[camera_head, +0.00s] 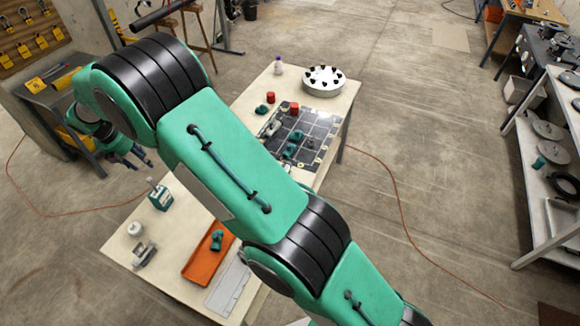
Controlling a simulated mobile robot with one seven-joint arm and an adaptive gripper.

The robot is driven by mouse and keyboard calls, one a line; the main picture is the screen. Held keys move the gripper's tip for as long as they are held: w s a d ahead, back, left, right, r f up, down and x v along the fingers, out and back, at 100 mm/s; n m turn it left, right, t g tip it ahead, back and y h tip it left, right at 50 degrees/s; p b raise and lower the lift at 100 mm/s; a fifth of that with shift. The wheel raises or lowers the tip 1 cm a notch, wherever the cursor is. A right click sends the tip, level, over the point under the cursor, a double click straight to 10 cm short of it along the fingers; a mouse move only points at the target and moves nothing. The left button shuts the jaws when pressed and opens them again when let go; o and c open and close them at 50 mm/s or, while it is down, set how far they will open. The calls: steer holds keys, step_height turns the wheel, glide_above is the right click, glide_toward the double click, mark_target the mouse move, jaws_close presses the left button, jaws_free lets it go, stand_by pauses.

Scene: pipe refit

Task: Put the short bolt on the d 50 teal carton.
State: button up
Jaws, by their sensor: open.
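A small teal box-like item (160,198) stands on the near workbench, left of my arm, with a small pale piece at its top. It may be the d 50 teal carton, but I cannot read any marking. I cannot make out the short bolt. Several teal fittings lie on the dark gridded mat (318,133), too small to tell apart. My gripper (143,160) is at the left, beyond the bench's left edge in the picture and above and left of the teal item. Its dark fingers are small in view; it is open, with nothing visible in it.
An orange tray (196,268) holding a teal fitting (217,240), a metal part (145,254) and a white round item (135,228) are on the near bench. Red pieces and a white round holder (323,82) are farther back. Shelves (548,150) stand right; my arm hides mid-bench.

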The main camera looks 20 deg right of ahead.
steer(key=s+d+r+m, duration=0.2)
steer(key=d+r+m, duration=0.1)
steer(key=d+r, duration=0.55)
steer(key=s+d+r+m, duration=0.3)
steer(key=d+r+m, duration=0.1)
steer(key=d+r, duration=0.4)
steer(key=s+d+r+m+y, duration=0.1)
steer(key=s+d+r+m, duration=0.5)
steer(key=s+d+r, duration=0.55)
steer(key=s+d+m+t, duration=0.1)
steer(key=s+d+m, duration=0.4)
steer(key=s, duration=0.5)
steer(key=s+d+r+m+t, duration=0.1)
steer(key=s+d+m, duration=0.3)
steer(key=s+d, duration=0.3)
steer(key=s+d+m, duration=0.5)
steer(key=s+d, duration=0.1)
steer(key=s, duration=0.8)
steer(key=shift+s+r+m+t+y, duration=0.2)
steer(key=shift+m+t+y, duration=0.1)
steer(key=shift+t+y, duration=0.1)
steer(key=shift+f, duration=0.2)
step_height(320, 180, down, 10)
steer(key=b, duration=1.1)
steer(key=shift+f, duration=0.25)
